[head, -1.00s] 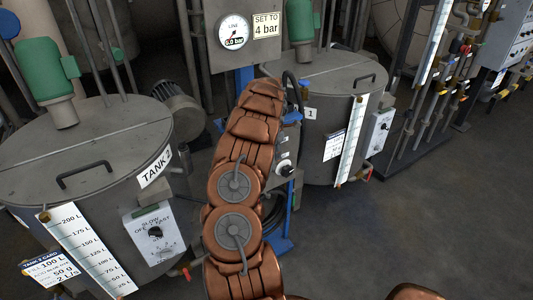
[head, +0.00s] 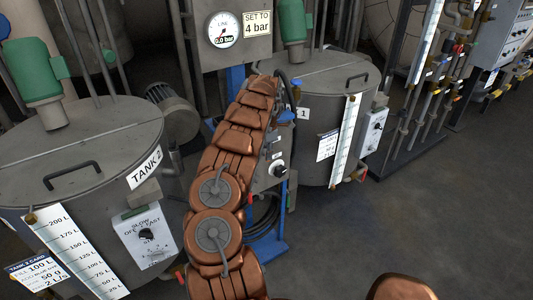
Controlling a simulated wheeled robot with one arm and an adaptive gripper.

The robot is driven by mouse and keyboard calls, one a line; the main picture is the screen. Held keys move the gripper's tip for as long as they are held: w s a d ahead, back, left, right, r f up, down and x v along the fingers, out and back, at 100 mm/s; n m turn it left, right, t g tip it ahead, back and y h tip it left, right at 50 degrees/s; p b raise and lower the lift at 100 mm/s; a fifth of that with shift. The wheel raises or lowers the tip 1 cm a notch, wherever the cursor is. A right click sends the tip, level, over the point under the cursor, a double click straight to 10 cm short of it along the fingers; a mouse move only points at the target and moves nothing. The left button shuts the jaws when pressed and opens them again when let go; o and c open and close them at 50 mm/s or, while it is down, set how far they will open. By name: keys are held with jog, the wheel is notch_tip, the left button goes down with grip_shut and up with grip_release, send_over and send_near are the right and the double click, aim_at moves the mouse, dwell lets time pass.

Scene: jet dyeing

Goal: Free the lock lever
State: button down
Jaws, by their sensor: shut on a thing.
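I cannot pick out a lock lever in the head view. My copper arm rises through the middle and covers part of the blue stand (head: 268,245) and the grey box with a dark knob (head: 278,171). The far end of my arm is in front of the area below the gauge panel (head: 238,58). My gripper is hidden behind my arm, so its fingers and anything between them do not show.
Tank 2 (head: 75,170) stands at left with a level scale and a speed dial box (head: 147,234). Tank 1 (head: 325,85) stands behind at right. A line gauge (head: 223,30) hangs beside a "SET TO 4 bar" sign (head: 257,23). Open floor (head: 400,220) lies at right.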

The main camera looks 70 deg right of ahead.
jog(key=shift+s, duration=0.15)
jog(key=c, duration=1.3)
grip_release()
jog(key=shift+o, duration=1.1)
notch_tip(320, 180, up, 12)
